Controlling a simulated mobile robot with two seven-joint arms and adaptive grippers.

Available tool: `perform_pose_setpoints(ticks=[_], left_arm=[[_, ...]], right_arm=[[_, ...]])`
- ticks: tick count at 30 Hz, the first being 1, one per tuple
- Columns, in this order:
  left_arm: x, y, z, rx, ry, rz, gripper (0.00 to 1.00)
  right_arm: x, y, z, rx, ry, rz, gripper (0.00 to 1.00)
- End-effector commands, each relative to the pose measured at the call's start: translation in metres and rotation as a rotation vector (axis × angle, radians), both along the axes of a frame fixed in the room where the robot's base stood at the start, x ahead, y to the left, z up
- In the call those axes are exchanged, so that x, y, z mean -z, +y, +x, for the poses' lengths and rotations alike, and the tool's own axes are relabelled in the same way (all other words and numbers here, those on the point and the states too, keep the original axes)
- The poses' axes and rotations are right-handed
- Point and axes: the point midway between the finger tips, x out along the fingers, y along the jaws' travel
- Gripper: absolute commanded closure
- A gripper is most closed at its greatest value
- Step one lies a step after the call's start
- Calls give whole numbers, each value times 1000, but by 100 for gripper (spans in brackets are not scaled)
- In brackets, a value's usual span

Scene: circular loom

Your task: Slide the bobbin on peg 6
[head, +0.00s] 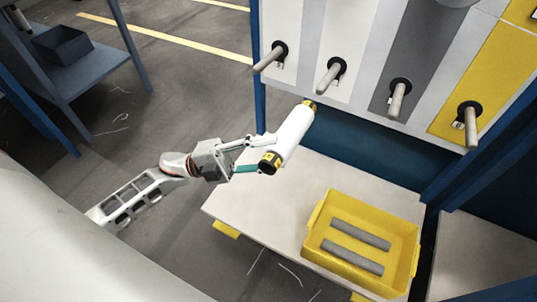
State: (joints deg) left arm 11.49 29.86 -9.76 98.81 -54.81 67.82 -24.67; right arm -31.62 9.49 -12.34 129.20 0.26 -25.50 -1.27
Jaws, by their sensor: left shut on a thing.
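My left gripper (254,158) comes in from the left and is shut on the bobbin (292,134), a white cylinder with yellow and dark ends. It holds the bobbin tilted in the air above the pale table, apart from the pegs. A row of grey pegs sticks out of the panel: a left peg (269,59), a second peg (328,77), a third peg (397,98) and a right peg (470,126). All four show bare. I cannot read the small labels by them, so I cannot tell which is peg 6. My right gripper is not in view.
A yellow tray (311,236) with two grey rods (360,234) stands on the pale table (255,210) below the panel. Blue posts (475,160) flank the panel. A blue shelf (100,62) with a dark bin (62,44) stands at the upper left. The floor between is clear.

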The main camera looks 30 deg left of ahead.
Motion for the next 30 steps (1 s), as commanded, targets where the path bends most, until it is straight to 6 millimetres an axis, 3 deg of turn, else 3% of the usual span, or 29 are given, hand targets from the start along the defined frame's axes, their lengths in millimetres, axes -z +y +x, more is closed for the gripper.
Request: perform_pose_setpoints(ticks=[18,30], left_arm=[[6,-2,51,1,1,1,100],[0,-1,50,2,-2,0,100]], right_arm=[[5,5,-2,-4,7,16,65],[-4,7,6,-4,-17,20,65]])
